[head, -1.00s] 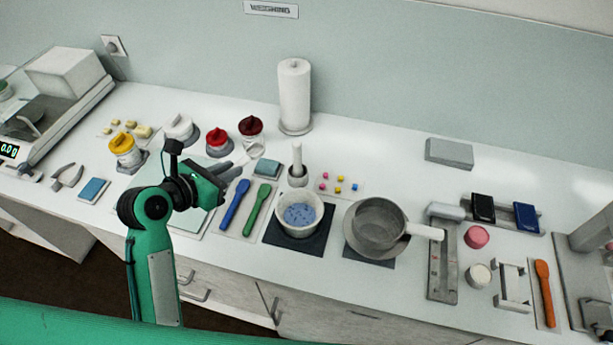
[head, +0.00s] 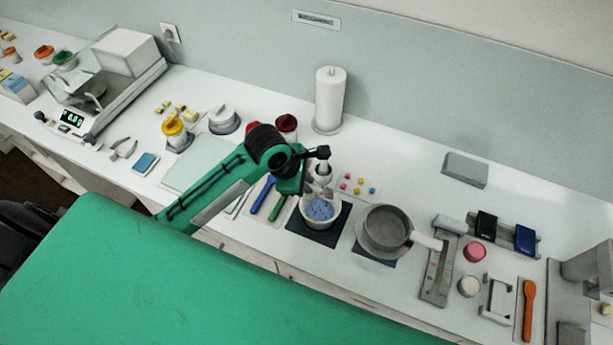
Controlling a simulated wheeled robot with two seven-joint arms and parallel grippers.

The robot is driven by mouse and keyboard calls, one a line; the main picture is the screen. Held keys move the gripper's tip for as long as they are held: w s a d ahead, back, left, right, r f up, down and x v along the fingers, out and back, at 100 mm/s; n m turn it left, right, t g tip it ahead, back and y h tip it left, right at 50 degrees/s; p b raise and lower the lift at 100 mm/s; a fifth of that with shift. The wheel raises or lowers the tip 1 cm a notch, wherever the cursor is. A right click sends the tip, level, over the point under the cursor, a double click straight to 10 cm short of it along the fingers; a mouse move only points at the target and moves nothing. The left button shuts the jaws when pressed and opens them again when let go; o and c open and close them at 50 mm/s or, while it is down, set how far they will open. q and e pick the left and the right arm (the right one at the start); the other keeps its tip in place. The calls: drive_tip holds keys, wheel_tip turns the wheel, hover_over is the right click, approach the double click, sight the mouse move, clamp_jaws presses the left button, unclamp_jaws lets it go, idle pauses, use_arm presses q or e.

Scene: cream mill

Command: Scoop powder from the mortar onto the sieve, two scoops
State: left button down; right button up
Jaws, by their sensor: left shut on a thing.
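The white mortar (head: 305,214) stands on a dark mat and holds blue powder (head: 320,209). My left gripper (head: 303,183) is just above and behind its left rim, shut on a pale thing that looks like a scoop; its bowl is hard to tell apart from the pestle behind it. The sieve (head: 385,232) is a grey round pan right of the mortar, on a dish, its pale handle (head: 428,241) pointing right. I cannot make out powder in it. My right gripper is not in view.
A blue spatula (head: 263,194) and a green one (head: 281,208) lie left of the mortar. The pestle stand and a tray of coloured bits (head: 358,185) are behind. A paper roll (head: 330,98) stands at the back. The counter behind the sieve is clear.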

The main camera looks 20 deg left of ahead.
use_arm(q)
wheel_tip(320, 180, down, 2)
drive_tip(key=shift+f, duration=3.45)
drive_tip(key=shift+s+f, duration=0.1)
drive_tip(key=shift+f, duration=0.1)
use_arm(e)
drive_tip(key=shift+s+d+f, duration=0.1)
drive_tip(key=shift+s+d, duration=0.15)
use_arm(q)
drive_tip(key=shift+f, duration=0.1)
drive_tip(key=shift+r, duration=4.45)
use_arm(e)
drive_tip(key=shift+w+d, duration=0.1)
